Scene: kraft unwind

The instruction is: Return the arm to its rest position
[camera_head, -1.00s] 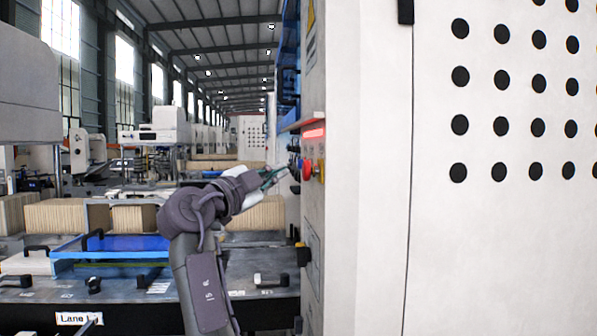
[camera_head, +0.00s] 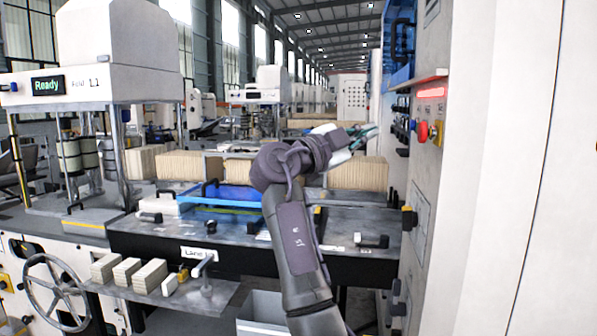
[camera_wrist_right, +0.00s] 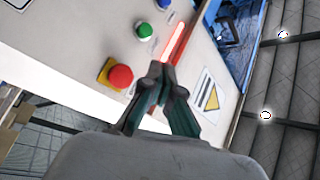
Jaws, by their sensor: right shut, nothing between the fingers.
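My right arm rises from the bottom centre of the head view. Its gripper (camera_head: 366,133) points right, toward the control panel (camera_head: 428,110) on the side of the white cabinet. The right wrist view shows the gripper (camera_wrist_right: 163,72) with its fingertips together and empty, in front of the panel face. A red button (camera_wrist_right: 121,77) on a yellow base lies left of the fingertips there, with a green button (camera_wrist_right: 144,31) above. In the head view the red button (camera_head: 422,132) is right of the gripper, apart from it. My left gripper is not in view.
The white cabinet (camera_head: 500,200) fills the right side. A machine bed (camera_head: 340,228) with a blue tray (camera_head: 225,197) lies behind my arm. A machine reading "Ready" (camera_head: 47,86) stands at left, with a handwheel (camera_head: 55,292) below. Kraft stacks (camera_head: 358,173) stand behind.

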